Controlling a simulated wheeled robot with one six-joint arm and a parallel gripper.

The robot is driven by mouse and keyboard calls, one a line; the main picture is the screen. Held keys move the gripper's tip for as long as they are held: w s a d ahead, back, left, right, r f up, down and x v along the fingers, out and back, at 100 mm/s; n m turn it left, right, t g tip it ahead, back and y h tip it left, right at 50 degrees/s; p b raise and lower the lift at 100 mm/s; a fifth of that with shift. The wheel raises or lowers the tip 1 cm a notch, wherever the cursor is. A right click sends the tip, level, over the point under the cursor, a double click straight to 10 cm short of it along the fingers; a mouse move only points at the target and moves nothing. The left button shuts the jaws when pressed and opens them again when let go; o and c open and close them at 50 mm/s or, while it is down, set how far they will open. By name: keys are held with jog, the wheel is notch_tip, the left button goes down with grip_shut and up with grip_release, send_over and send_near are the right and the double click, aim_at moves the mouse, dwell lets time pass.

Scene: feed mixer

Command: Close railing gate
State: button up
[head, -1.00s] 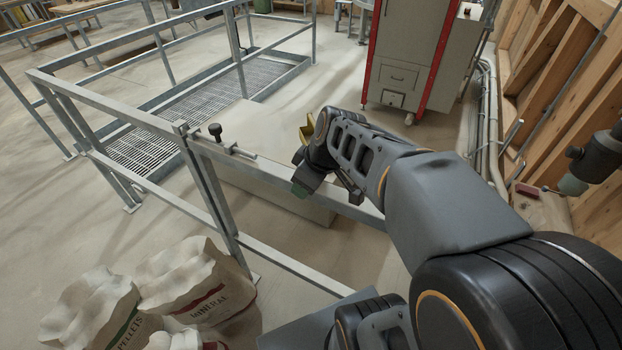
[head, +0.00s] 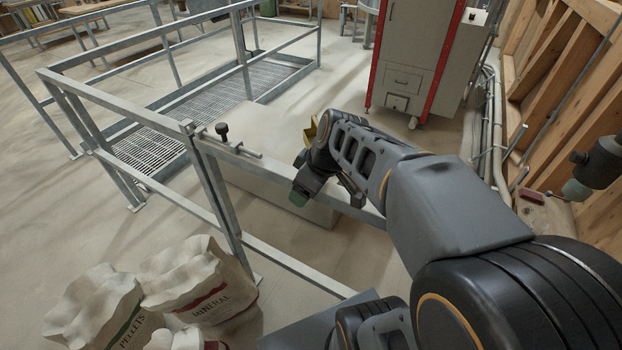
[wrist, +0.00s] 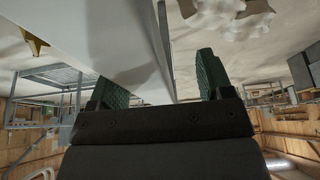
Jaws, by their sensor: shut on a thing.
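The grey metal railing gate (head: 268,168) runs from beside a railing post (head: 212,185) toward the right, where my arm hides part of it. A bolt with a black knob (head: 221,131) sits on its top rail near the post. I cannot tell whether the bolt is engaged or a gap remains at the post. My gripper (head: 312,190) is at the top rail, right of the bolt. In the wrist view, my gripper's green fingers (wrist: 160,85) stand on either side of the pale rail (wrist: 130,45), shut on it.
Sacks marked pellets (head: 95,308) and mineral (head: 198,285) stand on the floor at the lower left. A grated platform (head: 165,125) with railings lies behind the gate. A grey and red cabinet (head: 415,55) stands at the back, and a timber wall (head: 555,80) at the right.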

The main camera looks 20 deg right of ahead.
jog(key=v, duration=1.4)
jog(key=shift+f, duration=0.15)
jog(key=s+a+r+m+t+h+p, duration=0.2)
jog(key=r+m+p, duration=0.5)
jog(key=p, duration=1.2)
jog(key=shift+s+a+r+m+h, duration=0.35)
jog(key=shift+s+a+r, duration=0.3)
jog(key=shift+a, duration=0.5)
